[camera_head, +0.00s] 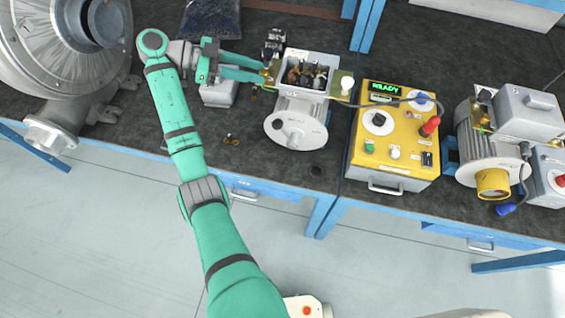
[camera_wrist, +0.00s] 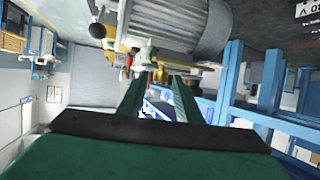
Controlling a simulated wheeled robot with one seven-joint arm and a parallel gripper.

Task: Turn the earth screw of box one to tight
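A grey motor (camera_head: 297,122) stands left of the yellow panel, with an open terminal box (camera_head: 304,88) on top. I take this as box one; no label on it is readable. Dark terminals show inside. A brass-coloured plate (camera_head: 272,71) sits at its left side, where an earth screw may be, but the screw is too small to make out. My gripper (camera_head: 266,73) reaches in from the left, fingertips close to that plate; contact cannot be told. In the wrist view my gripper (camera_wrist: 158,82) has its fingers apart, with a gap between them, below the motor (camera_wrist: 185,25).
A yellow test panel (camera_head: 395,135) reading READY stands right of the motor, a cable running between them. A second motor (camera_head: 490,160) with a grey box stands farther right. A large blower (camera_head: 60,60) is at the left. A small grey box (camera_head: 219,94) lies under my gripper.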

